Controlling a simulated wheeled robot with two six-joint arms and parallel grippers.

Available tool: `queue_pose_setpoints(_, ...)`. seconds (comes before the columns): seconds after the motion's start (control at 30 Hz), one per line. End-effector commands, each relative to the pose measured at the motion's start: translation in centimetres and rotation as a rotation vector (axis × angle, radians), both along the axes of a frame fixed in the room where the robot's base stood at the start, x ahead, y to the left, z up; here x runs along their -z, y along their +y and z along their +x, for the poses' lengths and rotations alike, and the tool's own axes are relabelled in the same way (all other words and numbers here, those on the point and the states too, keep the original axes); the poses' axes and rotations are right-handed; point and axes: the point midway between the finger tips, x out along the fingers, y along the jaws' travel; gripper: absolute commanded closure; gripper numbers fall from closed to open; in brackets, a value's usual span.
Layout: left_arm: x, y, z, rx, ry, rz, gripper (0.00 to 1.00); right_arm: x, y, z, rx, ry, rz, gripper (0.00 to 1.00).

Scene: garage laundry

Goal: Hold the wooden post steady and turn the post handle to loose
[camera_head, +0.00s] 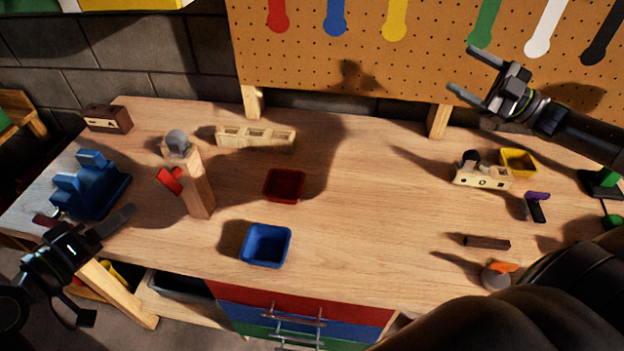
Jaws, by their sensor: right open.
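The wooden post (198,188) stands upright on the left part of the workbench. A red handle (170,180) sticks out from its left side, and a grey rounded piece (178,141) sits at its top. My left gripper (110,264) is at the bench's front left edge, below and left of the post. Its fingers are spread wide and nothing is between them. My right gripper (462,70) is raised at the upper right, in front of the pegboard and far from the post. It is open and empty.
A blue vise-like block (92,187) stands left of the post. A red tray (284,185), a blue tray (266,245) and a slotted wooden block (256,137) lie right of it. Small tools and a yellow tray (518,161) are at the right. The bench middle is clear.

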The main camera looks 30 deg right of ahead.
Motion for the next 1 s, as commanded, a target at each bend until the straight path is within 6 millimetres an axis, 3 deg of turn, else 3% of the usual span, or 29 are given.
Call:
queue_pose_setpoints(0.03,0.0,0.0,0.0,0.0,0.0,0.0,0.64,0.3,1.9,0.5,-0.011,-0.052,-0.098,0.31)
queue_pose_setpoints(0.1,0.0,0.0,0.0,0.0,0.0,0.0,0.64,1.4,3.8,1.0,-0.01,-0.118,-0.226,0.31)
queue_pose_setpoints(0.37,0.0,0.0,0.0,0.0,0.0,0.0,0.64,7.1,8.9,2.9,0.031,-0.335,-0.566,0.31)
queue_pose_setpoints(0.6,0.0,0.0,0.0,0.0,0.0,0.0,0.64,11.9,14.1,5.9,0.098,-0.525,-0.826,0.31)
queue_pose_setpoints(0.8,0.0,0.0,0.0,0.0,0.0,0.0,0.64,14.5,19.5,9.2,0.171,-0.693,-1.04,0.31)
queue_pose_setpoints(1.0,0.0,0.0,0.0,0.0,0.0,0.0,0.64,15.3,25.7,12.6,0.259,-0.868,-1.254,0.31)
